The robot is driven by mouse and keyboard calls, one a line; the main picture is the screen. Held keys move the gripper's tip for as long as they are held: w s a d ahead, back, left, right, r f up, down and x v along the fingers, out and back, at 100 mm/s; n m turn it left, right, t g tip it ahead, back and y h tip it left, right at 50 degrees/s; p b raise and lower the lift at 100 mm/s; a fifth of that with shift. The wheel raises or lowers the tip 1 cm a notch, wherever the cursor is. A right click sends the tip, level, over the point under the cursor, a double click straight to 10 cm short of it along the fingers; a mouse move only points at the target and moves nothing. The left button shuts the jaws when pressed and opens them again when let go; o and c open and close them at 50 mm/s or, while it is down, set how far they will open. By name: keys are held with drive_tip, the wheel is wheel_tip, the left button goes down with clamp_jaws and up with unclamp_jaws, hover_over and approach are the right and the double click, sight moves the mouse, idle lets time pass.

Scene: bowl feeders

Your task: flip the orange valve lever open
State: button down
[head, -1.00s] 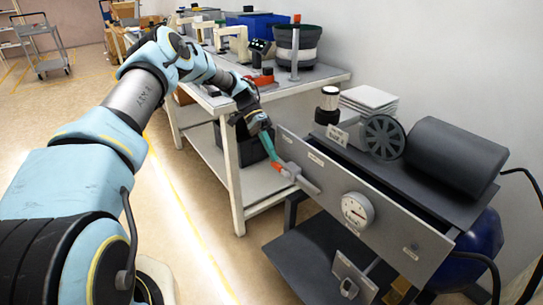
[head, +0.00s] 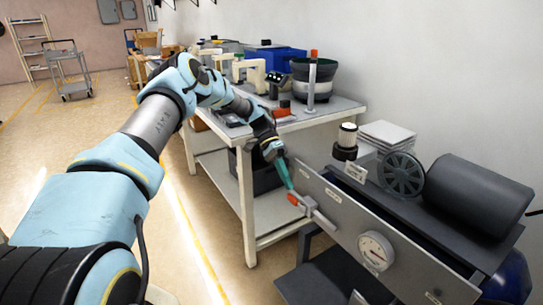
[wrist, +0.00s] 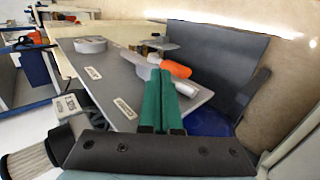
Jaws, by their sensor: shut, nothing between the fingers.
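The orange valve lever (head: 293,199) sits at the left end of a grey valve pipe (head: 322,219) on the front panel of the grey machine. In the wrist view the orange lever (wrist: 176,69) lies just beyond and right of the fingertips, close to the grey pipe (wrist: 190,89). My gripper (head: 290,187) has teal fingers, shut together and empty, reaching down to the lever's near end. The fingers also show in the wrist view (wrist: 161,72), overlapping part of the valve. I cannot tell whether they touch the lever.
A round gauge (head: 376,251) is on the same panel (head: 345,222), right of the valve. A black cylinder (head: 473,194) and a finned wheel (head: 401,174) stand on top. Behind is a white workbench (head: 245,158) with a bowl feeder (head: 314,78).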

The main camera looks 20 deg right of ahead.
drive_tip(key=w+f+b+v, duration=0.1)
drive_tip(key=b+v, duration=0.1)
drive_tip(key=v, duration=0.8)
drive_tip(key=shift+w+f+b, duration=0.15)
drive_tip(key=shift+w+b, duration=0.15)
drive_tip(key=s+a+r+n+t+p, duration=0.1)
drive_tip(key=a+r+n+t+p, duration=0.15)
drive_tip(key=a+r+n, duration=0.4)
drive_tip(key=s+a+r+n+t+p, duration=0.15)
drive_tip(key=a+r+t, duration=0.25)
drive_tip(key=a, duration=0.5)
drive_tip(key=s+a+r+n+t+p, duration=0.2)
drive_tip(key=s+a+n, duration=0.1)
drive_tip(key=s+a, duration=0.5)
drive_tip(key=s+a+r+n+t+y+p, duration=0.1)
drive_tip(key=s+a+r+n+t+p, duration=0.1)
drive_tip(key=s+a, duration=0.7)
drive_tip(key=a+n, duration=0.1)
drive_tip(key=a, duration=0.2)
drive_tip(key=shift+a+n+y, duration=0.3)
drive_tip(key=shift+r+t, duration=0.15)
drive_tip(key=shift+t, duration=0.1)
